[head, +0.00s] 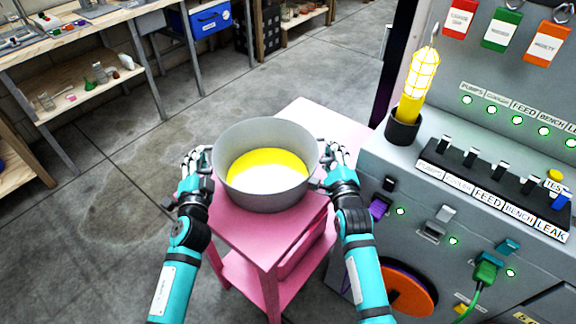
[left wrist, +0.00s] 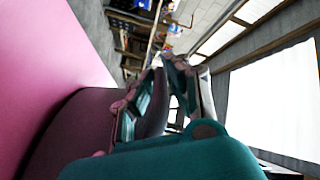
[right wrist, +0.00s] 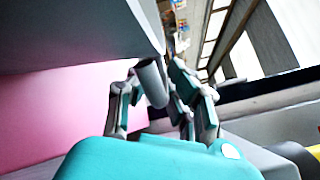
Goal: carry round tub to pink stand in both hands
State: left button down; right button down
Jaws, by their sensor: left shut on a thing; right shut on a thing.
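The round grey tub (head: 268,194) with a yellow and white inside is upright over the top of the pink stand (head: 256,238). I cannot tell whether its base touches the stand. My left gripper (head: 201,165) is shut on the tub's left side handle. My right gripper (head: 331,168) is shut on its right side handle. In the left wrist view the fingers (left wrist: 160,100) close around the dark handle area beside the tub wall. In the right wrist view the fingers (right wrist: 165,95) close around a grey cylindrical handle (right wrist: 152,82).
A grey control panel (head: 440,190) with switches and a lit yellow lamp (head: 421,80) stands close to the right of the stand. Wooden shelves (head: 85,90) and a blue box (head: 208,20) are at the back left. The concrete floor (head: 110,190) on the left is clear.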

pick_arm(q)
jog(key=c, duration=1.4)
grip_release()
jog(key=shift+a+f, duration=0.2)
jog(key=shift+a, duration=0.1)
pick_arm(e)
jog(key=c, duration=1.4)
grip_release()
jog(key=shift+d+f, duration=0.15)
jog(key=shift+d, duration=0.1)
pick_arm(q)
jog(key=shift+o, duration=0.2)
pick_arm(e)
jog(key=shift+o, duration=0.2)
pick_arm(q)
jog(key=shift+d, duration=0.15)
pick_arm(e)
jog(key=shift+a, duration=0.15)
pick_arm(q)
jog(key=shift+s, duration=0.15)
pick_arm(e)
jog(key=shift+s, duration=0.1)
pick_arm(q)
jog(key=s, duration=1.1)
jog(key=shift+s+d, duration=0.15)
jog(key=shift+s, duration=0.25)
pick_arm(e)
jog(key=s, duration=1.2)
